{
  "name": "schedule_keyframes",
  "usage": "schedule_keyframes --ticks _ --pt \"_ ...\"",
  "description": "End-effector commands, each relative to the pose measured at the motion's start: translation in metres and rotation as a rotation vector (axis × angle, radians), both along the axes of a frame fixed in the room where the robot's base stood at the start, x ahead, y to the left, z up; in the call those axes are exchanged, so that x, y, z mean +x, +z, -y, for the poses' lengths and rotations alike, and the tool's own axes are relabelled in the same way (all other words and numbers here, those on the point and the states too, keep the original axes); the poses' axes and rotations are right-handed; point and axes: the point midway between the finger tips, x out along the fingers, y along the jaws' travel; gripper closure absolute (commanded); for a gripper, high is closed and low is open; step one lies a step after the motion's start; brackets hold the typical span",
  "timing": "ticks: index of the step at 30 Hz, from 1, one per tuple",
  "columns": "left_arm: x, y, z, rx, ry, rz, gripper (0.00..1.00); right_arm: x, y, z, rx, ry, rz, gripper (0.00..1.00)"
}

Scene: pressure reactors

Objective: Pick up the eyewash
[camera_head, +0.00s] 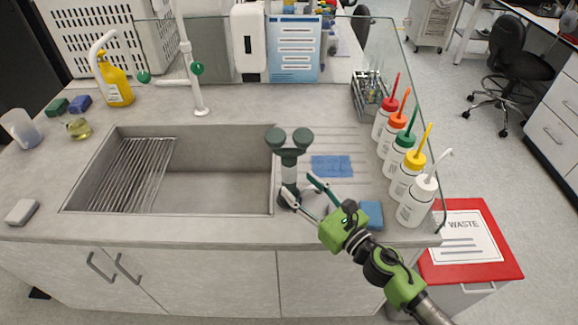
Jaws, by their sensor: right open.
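The eyewash (289,163) stands upright on the counter at the right edge of the sink, with two dark green heads on a pale and dark stem. My right gripper (298,188) reaches in from the lower right. It is open, and its two fingers point at the lower stem, one at the front near the base and one farther back to the right. I cannot tell whether either finger touches the stem. My left gripper is not in view.
The sink (220,190) lies left of the eyewash. Several wash bottles (416,200) line the right edge by a glass panel. A blue cloth (331,166) and a blue sponge (371,214) lie nearby. The faucet (194,80) stands behind the sink.

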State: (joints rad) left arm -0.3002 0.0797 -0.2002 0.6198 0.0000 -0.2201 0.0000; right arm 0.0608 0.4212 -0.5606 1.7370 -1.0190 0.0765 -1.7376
Motion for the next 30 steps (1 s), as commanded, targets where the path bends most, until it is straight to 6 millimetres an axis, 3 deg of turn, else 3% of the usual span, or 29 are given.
schedule_keyframes --ticks 8,18,27,30 --pt "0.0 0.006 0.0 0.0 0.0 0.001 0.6 0.016 0.001 -0.01 0.002 -0.002 0.0 0.52" --pt "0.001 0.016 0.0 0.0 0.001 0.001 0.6 0.051 -0.002 -0.031 0.003 -0.001 -0.001 0.52" --pt "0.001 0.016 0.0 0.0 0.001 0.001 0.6 0.054 -0.003 -0.033 0.002 -0.001 -0.001 0.52" --pt "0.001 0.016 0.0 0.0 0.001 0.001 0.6 0.053 -0.003 -0.033 0.002 -0.001 -0.001 0.76"
